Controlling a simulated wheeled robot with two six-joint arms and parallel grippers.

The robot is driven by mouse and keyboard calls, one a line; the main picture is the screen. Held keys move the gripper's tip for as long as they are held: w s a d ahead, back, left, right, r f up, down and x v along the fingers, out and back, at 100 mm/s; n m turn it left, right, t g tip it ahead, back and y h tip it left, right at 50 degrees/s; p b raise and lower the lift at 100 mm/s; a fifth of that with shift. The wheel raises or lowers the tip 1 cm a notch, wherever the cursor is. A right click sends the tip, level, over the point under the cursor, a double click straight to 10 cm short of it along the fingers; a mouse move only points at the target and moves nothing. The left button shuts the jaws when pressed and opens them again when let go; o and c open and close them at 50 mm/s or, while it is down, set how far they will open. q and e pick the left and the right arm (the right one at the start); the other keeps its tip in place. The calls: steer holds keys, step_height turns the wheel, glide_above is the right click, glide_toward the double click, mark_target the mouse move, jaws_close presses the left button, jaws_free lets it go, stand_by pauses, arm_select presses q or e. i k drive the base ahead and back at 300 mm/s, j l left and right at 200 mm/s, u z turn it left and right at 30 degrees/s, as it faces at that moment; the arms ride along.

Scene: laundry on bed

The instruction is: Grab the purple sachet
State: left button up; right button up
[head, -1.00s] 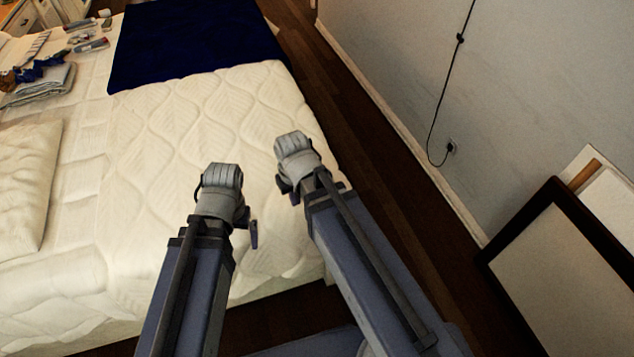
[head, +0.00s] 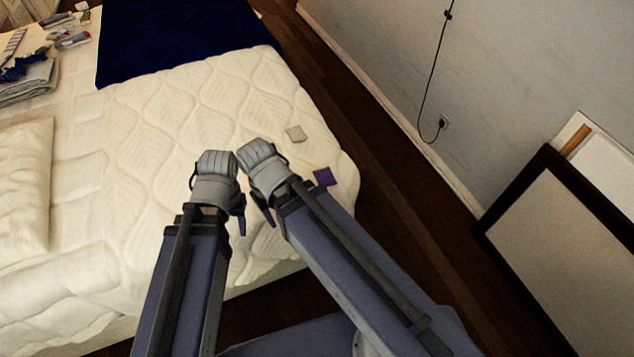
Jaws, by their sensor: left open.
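The purple sachet (head: 324,177) lies flat on the white quilted mattress, near its right corner. It is just right of my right forearm, which may cover part of its lower edge. My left gripper (head: 239,211) is over the mattress, left of the sachet and apart from it, and it is open. My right gripper (head: 262,208) is close beside the left one, also left of the sachet. Its wrist hides most of its fingers, so its opening does not show. I see nothing held in either gripper.
A beige sachet (head: 296,133) lies on the mattress (head: 215,110) above the purple one. A dark blue blanket (head: 180,40) covers the far part. Folded clothes (head: 28,82) and a pillow (head: 25,185) are at left. A dark-framed board (head: 560,265) leans against the right wall.

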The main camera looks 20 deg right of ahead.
mark_target(325, 176)
steer(key=j+z, duration=0.15)
steer(key=j, duration=0.35)
steer(key=k+j+z, duration=0.15)
steer(key=j, duration=0.3)
steer(key=j+z, duration=0.15)
steer(key=j, duration=0.35)
steer(key=k+j+z, duration=0.1)
steer(key=j, duration=0.35)
